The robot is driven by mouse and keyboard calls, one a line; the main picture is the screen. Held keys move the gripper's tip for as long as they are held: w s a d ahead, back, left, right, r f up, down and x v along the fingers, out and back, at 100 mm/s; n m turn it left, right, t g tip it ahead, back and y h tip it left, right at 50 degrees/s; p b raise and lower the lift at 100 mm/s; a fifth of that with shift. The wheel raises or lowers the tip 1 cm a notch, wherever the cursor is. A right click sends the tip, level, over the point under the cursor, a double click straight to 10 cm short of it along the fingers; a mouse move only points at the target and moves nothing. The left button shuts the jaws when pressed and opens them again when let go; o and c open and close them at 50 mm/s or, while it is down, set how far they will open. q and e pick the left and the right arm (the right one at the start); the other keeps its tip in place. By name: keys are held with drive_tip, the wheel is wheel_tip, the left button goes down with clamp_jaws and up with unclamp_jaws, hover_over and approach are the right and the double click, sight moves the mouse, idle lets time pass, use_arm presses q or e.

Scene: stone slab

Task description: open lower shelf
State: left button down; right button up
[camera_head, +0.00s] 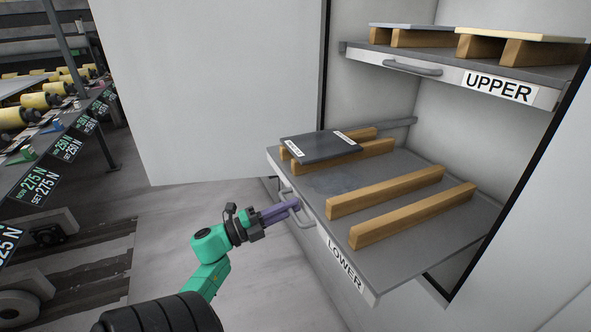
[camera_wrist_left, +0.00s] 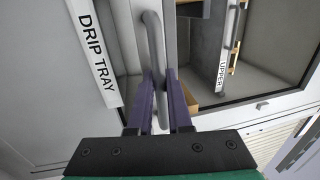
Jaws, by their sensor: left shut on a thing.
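The lower shelf (camera_head: 413,221) is a grey slab with a front label reading LOWER. It stands out from the cabinet, past the opening's front edge. Its grey bar handle (camera_head: 307,222) is on the front face, left of the label. My left gripper (camera_head: 294,204) has its purple fingers shut on this handle. In the left wrist view the handle (camera_wrist_left: 153,35) runs between the fingers of my left gripper (camera_wrist_left: 161,80). The fingers hide part of the handle. My right gripper is not in view.
Wooden bars (camera_head: 385,191) and a dark plate (camera_head: 320,147) lie on the lower shelf. The upper shelf (camera_head: 450,78), labelled UPPER, carries boards on wooden blocks. A white door panel (camera_head: 210,90) stands open at left. A DRIP TRAY label (camera_wrist_left: 98,62) shows in the wrist view.

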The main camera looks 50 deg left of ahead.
use_arm(q)
drive_tip(key=shift+f, duration=0.1)
drive_tip(key=c, duration=0.8)
unclamp_jaws()
drive_tip(key=shift+c, duration=0.2)
drive_tip(key=shift+s, duration=0.1)
drive_tip(key=v, duration=1.4)
drive_tip(key=shift+s, duration=0.2)
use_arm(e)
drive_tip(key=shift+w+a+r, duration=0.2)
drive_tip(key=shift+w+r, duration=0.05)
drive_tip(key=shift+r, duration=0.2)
